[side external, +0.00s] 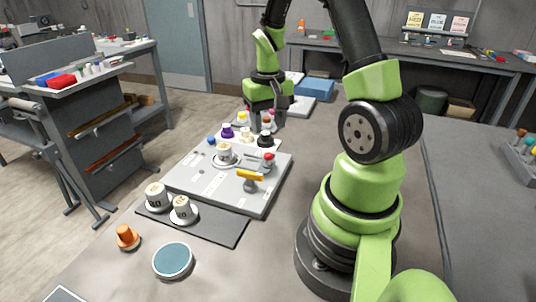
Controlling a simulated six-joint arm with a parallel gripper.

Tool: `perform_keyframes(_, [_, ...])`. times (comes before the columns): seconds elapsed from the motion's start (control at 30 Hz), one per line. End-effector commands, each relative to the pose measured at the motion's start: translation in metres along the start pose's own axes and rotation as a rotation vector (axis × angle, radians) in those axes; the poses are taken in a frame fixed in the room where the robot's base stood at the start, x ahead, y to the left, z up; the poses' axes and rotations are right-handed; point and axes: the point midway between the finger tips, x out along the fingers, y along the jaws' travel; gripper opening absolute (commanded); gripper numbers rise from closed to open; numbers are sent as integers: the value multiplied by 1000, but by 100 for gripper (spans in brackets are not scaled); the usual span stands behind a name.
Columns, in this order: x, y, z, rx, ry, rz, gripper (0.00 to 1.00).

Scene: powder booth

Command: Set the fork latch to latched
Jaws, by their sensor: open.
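A light grey panel (212,189) lies on the bench and carries several fittings. On its right part are a yellow lever (250,175) on a grey post and, behind it, a red-knobbed fitting (268,157) with a thin grey bar. I cannot tell for certain which of these is the fork latch, nor its state. My gripper (266,122) points down near the panel's back edge, behind both fittings. It is open, with its dark fingers apart and nothing visible between them. Its fingers partly hide the small knobs there.
A white dial (225,153) and several coloured knobs stand on or behind the panel. Two white cups (183,210) stand on a dark mat (220,228) in front. An orange cone (127,237) and a teal disc (173,260) lie nearer. A blue box (315,89) is behind.

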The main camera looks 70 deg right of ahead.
Motion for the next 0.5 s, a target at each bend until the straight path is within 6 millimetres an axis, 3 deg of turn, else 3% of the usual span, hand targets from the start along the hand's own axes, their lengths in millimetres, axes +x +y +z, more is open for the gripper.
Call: perform_keyframes(0.5, [82, -1, 1, 0, -2, -1, 48])
